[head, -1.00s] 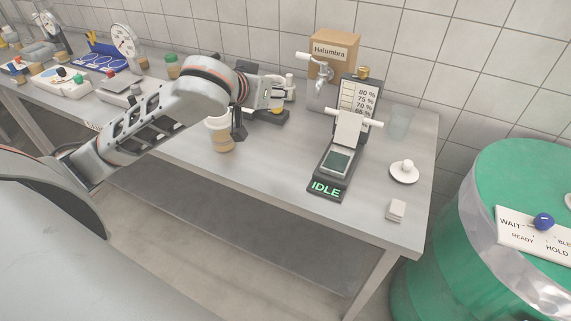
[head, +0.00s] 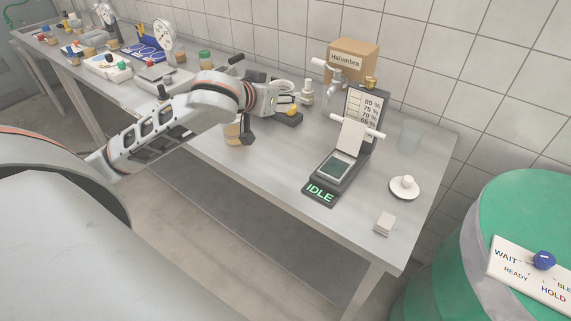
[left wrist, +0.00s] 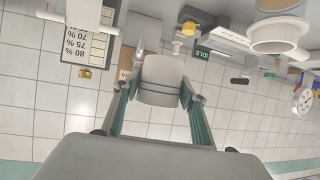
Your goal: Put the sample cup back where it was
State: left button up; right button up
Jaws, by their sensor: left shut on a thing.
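My left gripper (head: 276,98) reaches over the bench from the left. In the left wrist view its green-sided fingers (left wrist: 160,100) are shut on a white cup (left wrist: 161,75) with a thin blue line around it. That view is upside down. In the head view I cannot clearly make out the held cup, as the gripper largely hides it. A tan-filled jar (head: 232,134) shows below my wrist near the bench's front edge, partly covered by the arm. My right gripper is not in view.
On the bench (head: 268,182), an IDLE-marked device (head: 320,192) stands right of my gripper. A white dish (head: 404,188), clear beaker (head: 409,136) and small block stack (head: 384,223) lie further right. A dark-based device (head: 288,117) sits close by. A green drum (head: 520,220) stands right of the bench.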

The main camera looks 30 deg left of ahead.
pick_arm(q)
jog(key=shift+f, duration=0.15)
notch_tip(320, 180, down, 7)
jog(key=b, duration=0.4)
send_over(281, 163)
notch_tip(281, 163, down, 7)
jog(key=shift+f, duration=0.15)
jog(key=shift+f+b, duration=0.35)
jog(key=shift+f, duration=2.45)
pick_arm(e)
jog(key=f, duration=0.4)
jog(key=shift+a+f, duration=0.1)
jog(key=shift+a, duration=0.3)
pick_arm(q)
jog(key=o, duration=1.1)
jog(key=shift+f, duration=0.1)
jog(key=shift+o, duration=1)
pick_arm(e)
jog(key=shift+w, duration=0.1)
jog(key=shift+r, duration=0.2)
